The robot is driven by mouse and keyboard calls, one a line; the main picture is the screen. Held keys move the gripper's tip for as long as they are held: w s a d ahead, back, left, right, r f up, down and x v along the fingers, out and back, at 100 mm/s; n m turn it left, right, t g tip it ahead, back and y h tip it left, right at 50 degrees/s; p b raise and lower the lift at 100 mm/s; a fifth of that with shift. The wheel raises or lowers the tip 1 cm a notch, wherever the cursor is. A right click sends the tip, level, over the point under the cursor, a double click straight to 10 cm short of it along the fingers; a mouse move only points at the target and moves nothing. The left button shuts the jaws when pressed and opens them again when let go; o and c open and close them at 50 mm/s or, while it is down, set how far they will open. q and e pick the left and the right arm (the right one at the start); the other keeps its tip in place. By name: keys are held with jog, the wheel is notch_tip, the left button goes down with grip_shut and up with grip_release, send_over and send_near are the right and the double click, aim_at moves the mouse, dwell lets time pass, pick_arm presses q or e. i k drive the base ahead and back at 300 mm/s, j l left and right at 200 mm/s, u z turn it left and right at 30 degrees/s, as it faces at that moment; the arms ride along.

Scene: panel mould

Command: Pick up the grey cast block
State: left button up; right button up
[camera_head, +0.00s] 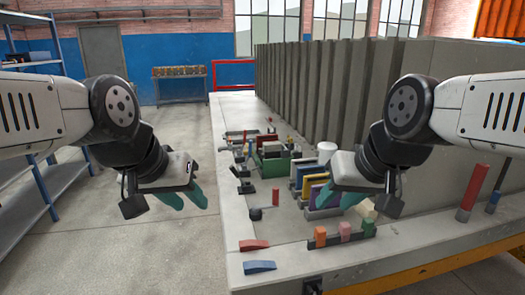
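I cannot clearly pick out the grey cast block. A small grey piece (320,213) lies below my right gripper, partly hidden by its fingers, and I cannot tell whether it is the block. My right gripper (334,205) has teal fingers that are apart, and it hangs over the table beside a row of upright coloured plates (308,177). Nothing shows clearly between its fingers. My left gripper (192,206) is open and empty, left of the table's edge, above the floor.
The long grey table (236,177) holds a green box (270,165), a red wedge (253,245), a blue wedge (259,267) and a rack with coloured blocks (345,229). Tall grey panels (320,90) stand behind. A tall red cylinder (472,190) stands at right. The near left table surface is partly clear.

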aim_at(275, 145)
jog(key=i+j+z, duration=0.1)
jog(key=j+z, duration=0.25)
jog(key=j, duration=0.7)
jog(key=j+z, duration=0.35)
jog(key=j, duration=0.65)
jog(key=i+j+z, duration=0.15)
jog(key=j, duration=0.2)
jog(key=i+j+z, duration=0.15)
jog(key=j, duration=0.2)
jog(key=i+j+z, duration=0.15)
jog(key=j, duration=0.2)
jog(key=i+j+z, duration=0.15)
jog(key=j, duration=0.25)
jog(key=i+j+z, duration=0.15)
jog(key=j, duration=0.3)
jog(key=i+j+z, duration=0.15)
jog(key=j, duration=0.25)
jog(key=i+j+z, duration=0.25)
jog(key=i+j, duration=0.65)
